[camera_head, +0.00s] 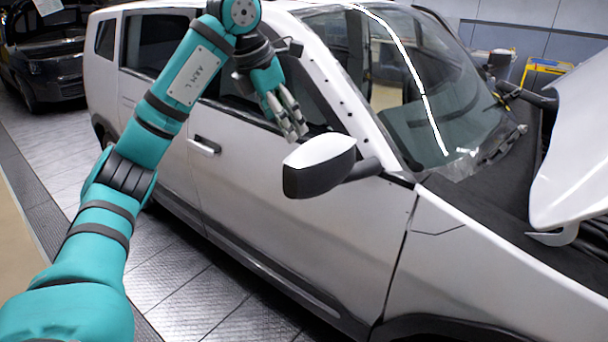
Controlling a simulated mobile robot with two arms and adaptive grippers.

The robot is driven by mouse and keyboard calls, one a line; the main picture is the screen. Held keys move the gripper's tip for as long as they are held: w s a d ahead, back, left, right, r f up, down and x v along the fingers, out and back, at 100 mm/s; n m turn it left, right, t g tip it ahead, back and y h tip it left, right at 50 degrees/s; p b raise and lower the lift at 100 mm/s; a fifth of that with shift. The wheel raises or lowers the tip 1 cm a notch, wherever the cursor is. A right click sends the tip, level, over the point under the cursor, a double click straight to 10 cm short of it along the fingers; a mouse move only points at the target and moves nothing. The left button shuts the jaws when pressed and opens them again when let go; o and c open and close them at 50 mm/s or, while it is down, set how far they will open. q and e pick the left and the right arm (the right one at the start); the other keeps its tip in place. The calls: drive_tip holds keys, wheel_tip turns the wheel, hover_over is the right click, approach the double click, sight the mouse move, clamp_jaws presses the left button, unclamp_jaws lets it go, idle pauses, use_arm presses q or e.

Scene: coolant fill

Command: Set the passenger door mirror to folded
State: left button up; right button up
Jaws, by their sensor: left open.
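The door mirror (318,165) with a white cap and dark housing sticks out from the front door (290,230) of a silver-white car. Its arm joins the door near the windshield pillar, and the mirror stands out away from the door. My left arm comes in from the left. My left gripper (292,131) is open and empty, pointing down just above and left of the mirror, in front of the side window. It looks apart from the mirror, though the exact gap is hard to judge. My right gripper does not show.
The car's hood (575,150) is raised at the right. The windshield (425,85) and its pillar lie behind the mirror. A door handle (204,145) is left of the mirror. A dark car (45,55) stands at the back left. The tiled floor (190,285) beside the car is clear.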

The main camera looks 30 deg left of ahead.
sight(304, 175)
use_arm(q)
drive_tip(key=p+x, duration=0.2)
drive_tip(key=x, duration=1.5)
drive_tip(key=shift+d+f+p, duration=0.1)
drive_tip(key=shift+f+p, duration=0.05)
drive_tip(key=shift+p, duration=0.25)
clamp_jaws()
